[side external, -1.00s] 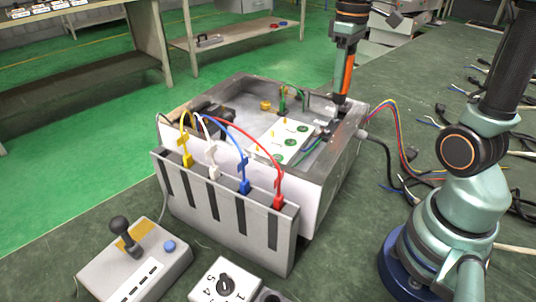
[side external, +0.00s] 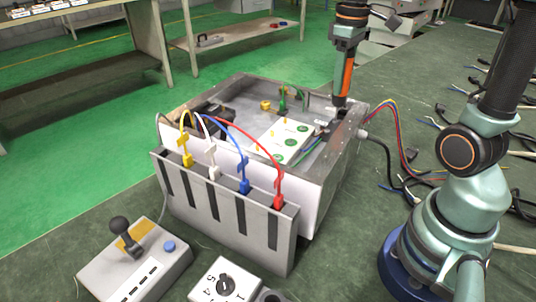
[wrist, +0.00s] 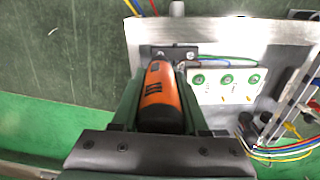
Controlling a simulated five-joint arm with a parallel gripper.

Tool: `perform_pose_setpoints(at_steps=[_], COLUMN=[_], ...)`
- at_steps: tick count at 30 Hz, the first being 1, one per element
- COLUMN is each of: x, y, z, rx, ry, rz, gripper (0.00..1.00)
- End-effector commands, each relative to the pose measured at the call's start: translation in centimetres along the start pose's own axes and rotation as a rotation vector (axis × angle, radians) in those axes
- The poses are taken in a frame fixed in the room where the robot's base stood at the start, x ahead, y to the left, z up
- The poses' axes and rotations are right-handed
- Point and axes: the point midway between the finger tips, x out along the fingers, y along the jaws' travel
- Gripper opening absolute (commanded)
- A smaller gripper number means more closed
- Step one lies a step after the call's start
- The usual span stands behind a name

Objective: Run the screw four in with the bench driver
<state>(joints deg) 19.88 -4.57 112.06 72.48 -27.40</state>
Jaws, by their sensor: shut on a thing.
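The bench driver, with an orange and black body, stands nearly upright in my gripper (side external: 343,92) at the far right corner of the open metal box (side external: 320,186). In the wrist view my gripper (wrist: 160,82) is shut around the orange driver (wrist: 162,101). The driver's front end points at a dark bracket (wrist: 178,52) by the box wall. A small silver screw head (wrist: 190,56) shows on this bracket beside the driver. The driver's bit and the spot under it are hidden, so I cannot tell whether it touches a screw. I cannot identify screw four.
A white plate with green terminals (wrist: 227,80) lies inside the box. Yellow, white, blue and red leads (side external: 279,185) arch from a slotted holder (side external: 225,212) in front. A joystick box (side external: 135,262) and a dial box (side external: 222,284) stand nearer. Loose cables lie right of the box.

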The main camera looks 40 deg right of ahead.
Motion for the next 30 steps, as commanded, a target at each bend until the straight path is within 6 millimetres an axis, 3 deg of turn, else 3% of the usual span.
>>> perform_pose_setpoints(at_steps=[22,30], x=[0.2,-1.4], y=[0.0,0.0], z=[0.0,-0.1], rx=[0.0,0.0], ry=[-0.002,0.002], rz=[-0.001,0.001], gripper=[0.0,0.0])
